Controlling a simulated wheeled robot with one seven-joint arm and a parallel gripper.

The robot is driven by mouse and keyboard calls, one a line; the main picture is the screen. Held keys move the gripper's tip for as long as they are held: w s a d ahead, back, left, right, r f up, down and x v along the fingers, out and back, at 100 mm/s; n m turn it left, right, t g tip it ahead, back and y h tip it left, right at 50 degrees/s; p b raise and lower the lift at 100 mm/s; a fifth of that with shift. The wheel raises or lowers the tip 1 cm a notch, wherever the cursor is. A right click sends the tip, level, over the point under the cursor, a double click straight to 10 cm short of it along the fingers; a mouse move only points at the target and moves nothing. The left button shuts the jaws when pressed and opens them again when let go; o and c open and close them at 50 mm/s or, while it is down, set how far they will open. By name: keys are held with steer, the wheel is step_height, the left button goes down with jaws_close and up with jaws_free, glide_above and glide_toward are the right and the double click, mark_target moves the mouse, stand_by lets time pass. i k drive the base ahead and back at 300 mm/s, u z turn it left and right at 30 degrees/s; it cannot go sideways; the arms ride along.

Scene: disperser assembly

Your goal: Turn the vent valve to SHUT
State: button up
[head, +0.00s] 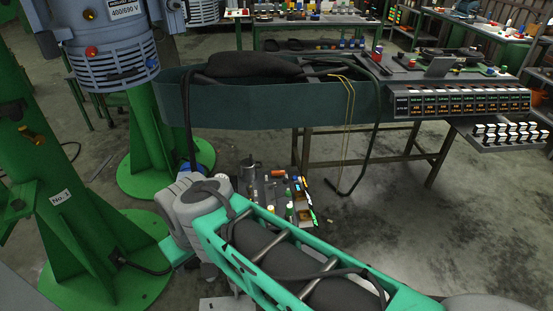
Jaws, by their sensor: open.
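My arm comes in from the bottom right and bends at a grey joint near the column. A short teal part of the arm shows below that joint. I do not see the gripper's fingers; they are hidden or out of view.
A grey-blue motor housing (105,62) with red and yellow buttons stands at top left. A bench (285,108) with a dark green front carries hoses and a labelled panel (462,104). Small parts crowd a low surface behind my arm. Open floor (385,215) lies right of centre.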

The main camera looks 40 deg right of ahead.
mark_target(278, 174)
steer(key=z, duration=1.35)
steer(key=k, duration=0.5)
steer(key=z, duration=1.5)
steer(key=i, duration=3.85)
steer(key=u, duration=3.5)
steer(key=i, duration=0.9)
steer(key=z, duration=0.05)
